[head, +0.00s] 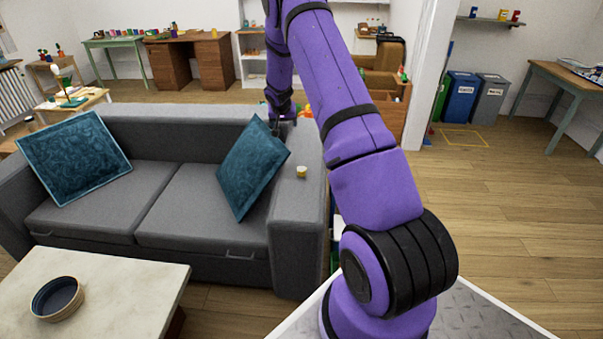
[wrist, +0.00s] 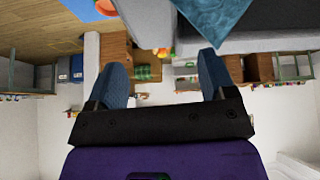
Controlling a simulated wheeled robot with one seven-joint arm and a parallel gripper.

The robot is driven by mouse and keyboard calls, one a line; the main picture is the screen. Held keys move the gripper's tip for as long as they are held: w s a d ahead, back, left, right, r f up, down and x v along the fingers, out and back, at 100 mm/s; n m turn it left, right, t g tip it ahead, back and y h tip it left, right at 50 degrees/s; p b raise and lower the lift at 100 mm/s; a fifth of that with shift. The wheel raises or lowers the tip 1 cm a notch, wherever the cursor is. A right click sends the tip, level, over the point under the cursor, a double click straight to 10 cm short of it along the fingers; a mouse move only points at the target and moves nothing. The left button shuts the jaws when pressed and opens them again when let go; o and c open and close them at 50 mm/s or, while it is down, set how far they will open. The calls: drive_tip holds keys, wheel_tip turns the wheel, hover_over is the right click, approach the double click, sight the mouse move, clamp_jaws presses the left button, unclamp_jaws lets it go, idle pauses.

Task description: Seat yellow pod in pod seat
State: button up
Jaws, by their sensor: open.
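A small yellow pod (head: 302,172) with a pale top sits on the right armrest of the grey sofa (head: 298,215) in the head view. My gripper (head: 277,118) is beyond it, near the sofa's back right corner and partly hidden by the teal cushion. In the wrist view my gripper (wrist: 163,66) has its two blue fingers wide apart with nothing held between them. I do not see the pod in the wrist view. I cannot make out a pod seat for certain in either view.
A teal cushion (head: 252,165) leans beside the armrest. A pale coffee table (head: 120,290) with a dark round bowl (head: 57,299) stands at front left. Bins (head: 461,98) and a wooden table (head: 567,80) are at right. The wooden floor (head: 490,190) at right is clear.

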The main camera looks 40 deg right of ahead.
approach(301, 169)
drive_tip(key=shift+w+d+f+m, duration=0.2)
drive_tip(key=shift+w+d+f, duration=0.25)
drive_tip(key=shift+f, duration=0.15)
drive_tip(key=shift+w+d+f+m, duration=0.2)
drive_tip(key=shift+w+d+f, duration=0.2)
drive_tip(key=shift+f, duration=0.2)
drive_tip(key=shift+s+x, duration=0.2)
drive_tip(key=shift+x, duration=1.2)
drive_tip(key=shift+s+x, duration=0.15)
drive_tip(key=shift+x, duration=1.2)
drive_tip(key=shift+w+f, duration=0.15)
drive_tip(key=shift+f, duration=0.3)
drive_tip(key=c, duration=1)
drive_tip(key=shift+c, duration=0.2)
